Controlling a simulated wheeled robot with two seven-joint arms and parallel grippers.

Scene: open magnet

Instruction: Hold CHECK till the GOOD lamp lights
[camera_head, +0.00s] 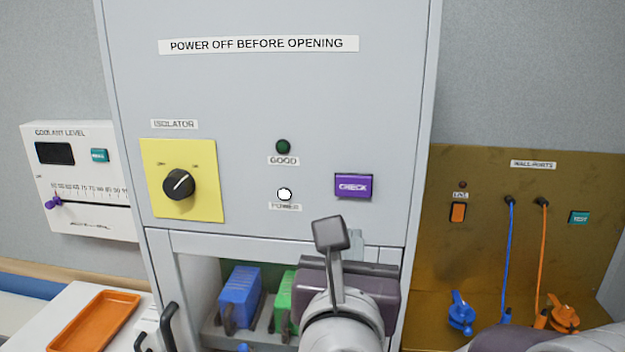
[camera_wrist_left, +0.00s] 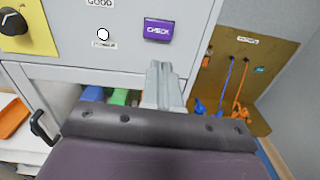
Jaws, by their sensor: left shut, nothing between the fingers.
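The purple CHECK button (camera_head: 353,186) is on the grey cabinet front, and it also shows in the left wrist view (camera_wrist_left: 159,31). The GOOD lamp (camera_head: 283,146) above and left of it is dark green and looks unlit. My left gripper (camera_head: 355,240) is shut and empty, below the CHECK button. In the left wrist view its fingertips (camera_wrist_left: 158,66) lie below the button with a visible gap, so it does not appear to be touched. My wrist parts hide much of the gripper in the head view. My right gripper is not in view.
The POWER lamp (camera_head: 285,194) glows white. A black isolator knob (camera_head: 179,184) sits on a yellow plate. Below is an open bay with blue (camera_head: 239,294) and green blocks. A brown wall-ports panel (camera_head: 450,250) stands right; an orange tray (camera_head: 95,320) lies left.

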